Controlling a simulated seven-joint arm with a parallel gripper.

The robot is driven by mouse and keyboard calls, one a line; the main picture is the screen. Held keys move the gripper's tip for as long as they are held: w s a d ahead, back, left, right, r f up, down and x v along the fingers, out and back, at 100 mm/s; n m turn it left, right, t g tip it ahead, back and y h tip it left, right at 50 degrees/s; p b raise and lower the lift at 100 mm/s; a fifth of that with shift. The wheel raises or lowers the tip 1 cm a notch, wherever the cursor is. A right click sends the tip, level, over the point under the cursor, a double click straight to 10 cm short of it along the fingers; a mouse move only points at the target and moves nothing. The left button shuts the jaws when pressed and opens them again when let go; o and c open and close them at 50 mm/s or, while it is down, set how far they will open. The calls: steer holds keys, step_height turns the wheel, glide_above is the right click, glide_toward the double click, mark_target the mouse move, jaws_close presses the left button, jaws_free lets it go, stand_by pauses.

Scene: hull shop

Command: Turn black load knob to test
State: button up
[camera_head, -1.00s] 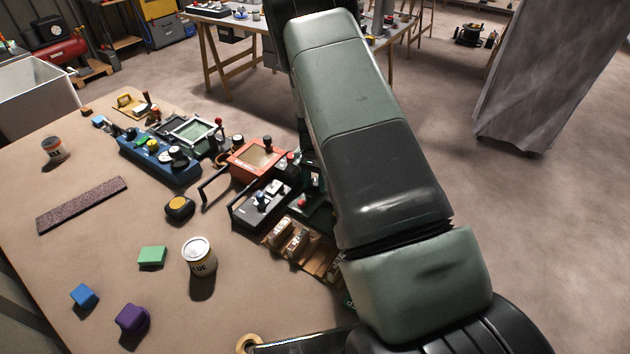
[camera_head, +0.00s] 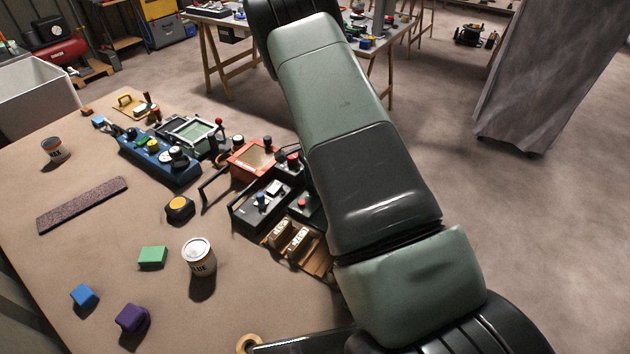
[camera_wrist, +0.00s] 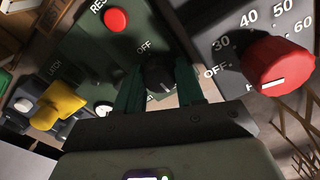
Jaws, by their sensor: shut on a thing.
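In the wrist view my gripper (camera_wrist: 158,84) is shut on a black knob (camera_wrist: 157,71), with one green finger on each side of it. The knob sits on a dark grey-green panel (camera_wrist: 92,52). The word OFF is printed just above the knob; other lettering by it is partly covered by the fingers. Which mark the knob points to cannot be told. A red button (camera_wrist: 116,20) with cut-off lettering is on the same panel. In the head view my arm hides the gripper and the knob.
A large red knob (camera_wrist: 278,66) with a numbered dial stands close on the right in the wrist view. A yellow knob (camera_wrist: 62,98) is at left. In the head view, a blue control box (camera_head: 160,160), a red-framed box (camera_head: 250,160) and a paint can (camera_head: 199,257) share the table.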

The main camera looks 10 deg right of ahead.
stand_by(0.4)
steer(key=o, duration=0.8)
steer(key=shift+c, duration=0.2)
step_height(320, 180, up, 11)
steer(key=shift+w+f, duration=0.1)
